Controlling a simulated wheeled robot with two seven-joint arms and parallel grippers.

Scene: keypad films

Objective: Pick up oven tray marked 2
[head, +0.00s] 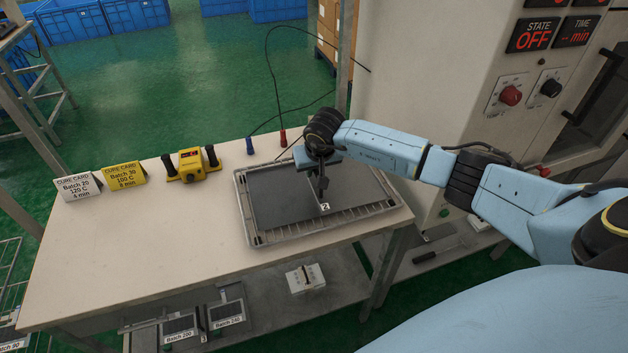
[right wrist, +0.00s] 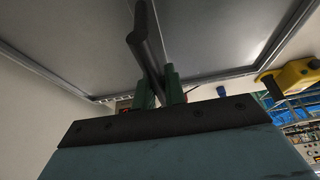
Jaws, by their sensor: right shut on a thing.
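The oven tray (head: 281,199) is a dark grey flat plate with a small white tag "2" (head: 325,206) at its front edge. It lies over a wire rack at the right end of the white table. My right gripper (head: 320,180) comes down over the tray's middle. In the right wrist view its green fingers (right wrist: 160,92) are shut on a dark upright handle (right wrist: 148,45) on the tray (right wrist: 210,35). I cannot tell whether the tray is clear of the rack. My left gripper is not in view.
The wire rack (head: 251,234) surrounds the tray. A yellow device (head: 192,165), cure cards (head: 125,175) and two probes (head: 283,138) with cables stand behind and left. The front left of the table (head: 130,250) is clear. An oven cabinet (head: 440,60) stands to the right.

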